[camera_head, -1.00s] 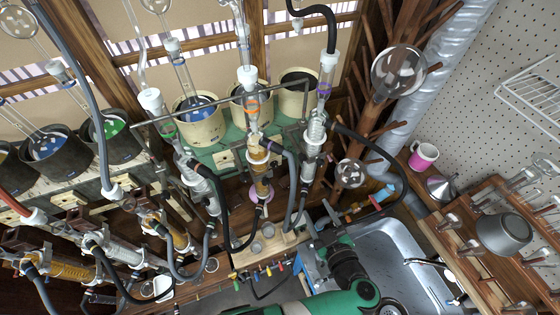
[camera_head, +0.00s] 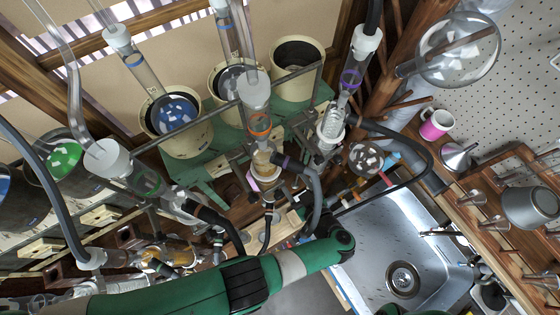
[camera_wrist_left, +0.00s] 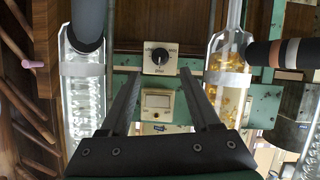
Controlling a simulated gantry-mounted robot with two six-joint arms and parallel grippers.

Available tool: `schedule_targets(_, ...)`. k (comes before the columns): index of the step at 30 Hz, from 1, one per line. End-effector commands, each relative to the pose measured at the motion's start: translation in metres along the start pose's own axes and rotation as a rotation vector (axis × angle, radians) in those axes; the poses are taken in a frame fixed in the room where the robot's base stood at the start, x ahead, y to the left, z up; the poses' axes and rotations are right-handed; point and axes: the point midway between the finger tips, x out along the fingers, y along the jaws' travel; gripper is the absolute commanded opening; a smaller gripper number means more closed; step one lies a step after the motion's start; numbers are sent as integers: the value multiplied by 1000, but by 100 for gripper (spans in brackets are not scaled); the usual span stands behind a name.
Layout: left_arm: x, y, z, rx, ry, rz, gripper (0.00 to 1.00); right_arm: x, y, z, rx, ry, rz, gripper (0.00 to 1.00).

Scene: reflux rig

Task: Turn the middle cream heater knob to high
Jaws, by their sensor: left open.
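In the left wrist view a round black knob (camera_wrist_left: 160,56) sits on a cream plate with small markings around it. Its exact pointer direction is too small to read. My left gripper (camera_wrist_left: 160,77) is open, its two dark fingers pointing toward the panel, one on each side below the knob. The knob is ahead of the gap and nothing is held. In the head view the middle cream heater (camera_head: 219,80) stands between two other cream pots on a green base. My left arm (camera_head: 285,268) reaches in below it; its gripper is largely hidden by hoses and glass. My right gripper is not seen.
Glass condensers flank the knob in the left wrist view: a clear one (camera_wrist_left: 80,108) left and an amber-filled one (camera_wrist_left: 227,75) right. A second cream plate (camera_wrist_left: 158,105) lies below the knob. Hoses (camera_head: 312,187) crowd the arm. A metal sink (camera_head: 375,235) is at right.

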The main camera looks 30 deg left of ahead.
Motion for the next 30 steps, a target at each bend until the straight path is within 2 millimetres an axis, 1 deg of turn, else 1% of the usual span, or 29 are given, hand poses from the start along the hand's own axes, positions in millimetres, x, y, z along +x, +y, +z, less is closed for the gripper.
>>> schedule_targets(1,14,-1,1,-1,2,-5,63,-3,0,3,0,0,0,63)
schedule_targets(3,30,-2,2,0,1,-5,63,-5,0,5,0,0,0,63)
schedule_targets(6,51,-2,2,-1,1,-5,63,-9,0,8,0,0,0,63)
schedule_targets(9,67,-1,2,-1,1,-3,63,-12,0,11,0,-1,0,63)
schedule_targets(14,78,0,1,-1,0,-1,63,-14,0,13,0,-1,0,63)
schedule_targets(21,79,0,0,0,0,0,63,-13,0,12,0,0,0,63)
schedule_targets(26,78,0,0,0,0,0,34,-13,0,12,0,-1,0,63)
schedule_targets(30,78,0,0,0,0,0,9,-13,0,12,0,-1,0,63)
